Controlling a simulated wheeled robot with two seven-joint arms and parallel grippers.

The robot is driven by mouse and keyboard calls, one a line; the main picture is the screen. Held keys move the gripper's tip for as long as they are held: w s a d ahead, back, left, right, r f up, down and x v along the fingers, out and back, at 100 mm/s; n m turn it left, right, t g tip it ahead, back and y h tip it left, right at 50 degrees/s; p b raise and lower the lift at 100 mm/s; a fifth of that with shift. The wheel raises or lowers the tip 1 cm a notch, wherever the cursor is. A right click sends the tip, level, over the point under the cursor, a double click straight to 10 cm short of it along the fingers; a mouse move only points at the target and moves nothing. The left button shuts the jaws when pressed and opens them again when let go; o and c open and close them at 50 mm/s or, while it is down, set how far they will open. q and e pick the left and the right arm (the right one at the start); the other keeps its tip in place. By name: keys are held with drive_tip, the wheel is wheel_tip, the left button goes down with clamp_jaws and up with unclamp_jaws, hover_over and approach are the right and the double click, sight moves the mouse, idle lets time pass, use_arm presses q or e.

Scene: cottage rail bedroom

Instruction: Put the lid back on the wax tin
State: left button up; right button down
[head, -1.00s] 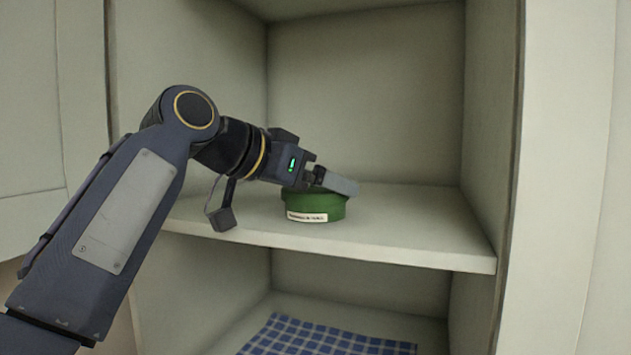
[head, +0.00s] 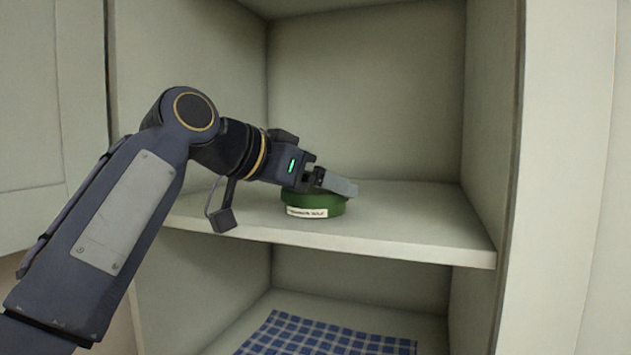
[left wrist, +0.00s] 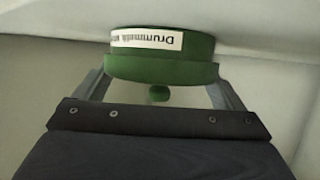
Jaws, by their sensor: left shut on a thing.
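The green wax tin (head: 318,211) stands on the cupboard shelf, a white label on its front. The left wrist view shows the tin (left wrist: 200,43) upside down, with part of the label readable. Its green lid (left wrist: 160,70) has a small round knob (left wrist: 158,93) facing my palm. The lid lies against the tin's top with no clear gap; whether it is fully seated I cannot tell. My left gripper (head: 338,184) is shut on the lid, one finger on each side in the left wrist view (left wrist: 156,88). The finger hides part of the lid in the head view. My right gripper is not in view.
The shelf (head: 420,225) is clear to the right of the tin. The cupboard's side walls and back (head: 370,90) enclose it. A blue checked cloth (head: 325,338) lies in the compartment below.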

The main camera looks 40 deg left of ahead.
use_arm(q)
drive_tip(key=shift+f, duration=0.1)
idle(0.6)
drive_tip(key=o, duration=0.7)
drive_tip(key=v, duration=0.7)
drive_tip(key=shift+s+a, duration=0.15)
drive_tip(key=shift+s, duration=0.2)
